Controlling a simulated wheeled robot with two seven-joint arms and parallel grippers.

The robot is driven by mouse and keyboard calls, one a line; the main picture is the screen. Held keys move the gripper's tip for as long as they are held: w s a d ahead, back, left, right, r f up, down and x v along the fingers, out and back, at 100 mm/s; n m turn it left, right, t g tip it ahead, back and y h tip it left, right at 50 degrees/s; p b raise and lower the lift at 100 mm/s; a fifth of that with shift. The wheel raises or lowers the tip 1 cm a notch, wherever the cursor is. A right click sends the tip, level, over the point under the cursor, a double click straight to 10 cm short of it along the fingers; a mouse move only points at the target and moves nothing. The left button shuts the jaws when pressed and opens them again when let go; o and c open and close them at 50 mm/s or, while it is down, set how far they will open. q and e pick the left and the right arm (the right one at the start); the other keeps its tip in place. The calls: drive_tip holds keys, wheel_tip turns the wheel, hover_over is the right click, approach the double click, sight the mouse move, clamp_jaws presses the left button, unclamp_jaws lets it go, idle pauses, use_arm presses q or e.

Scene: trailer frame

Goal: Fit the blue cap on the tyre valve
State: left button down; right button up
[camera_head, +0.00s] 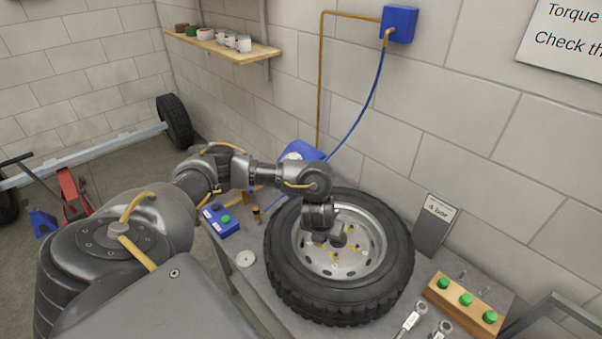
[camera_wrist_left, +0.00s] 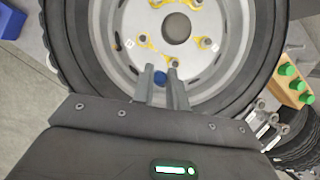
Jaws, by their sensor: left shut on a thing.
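The tyre (camera_head: 390,270) lies flat on the bench with its silver wheel rim (camera_head: 365,262) facing up; the rim also shows in the left wrist view (camera_wrist_left: 112,45). My left gripper (camera_head: 326,238) is over the near-left part of the rim. In the left wrist view its fingers (camera_wrist_left: 161,72) are shut on the small blue cap (camera_wrist_left: 160,77), against the rim face behind. In the head view the cap is hidden by the gripper. I cannot make out the tyre valve in either view. My right gripper is not in view.
A wooden block (camera_head: 465,300) with green caps and wrenches (camera_head: 411,318) lie right of the tyre. A blue box (camera_head: 221,221) and a pale disc (camera_head: 246,259) are left. A dark card stand (camera_head: 434,232) is behind, near the wall.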

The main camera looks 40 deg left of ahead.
use_arm(q)
drive_tip(key=a+m+h+p, duration=0.1)
drive_tip(key=a+m, duration=0.3)
drive_tip(key=a, duration=0.5)
drive_tip(key=shift+s+h, duration=0.3)
drive_tip(key=shift+h, duration=0.1)
drive_tip(key=shift+f, duration=0.2)
drive_tip(key=shift+f+b, duration=1.95)
drive_tip(key=shift+f, duration=0.6)
drive_tip(key=shift+w, duration=0.2)
drive_tip(key=shift+f, duration=0.1)
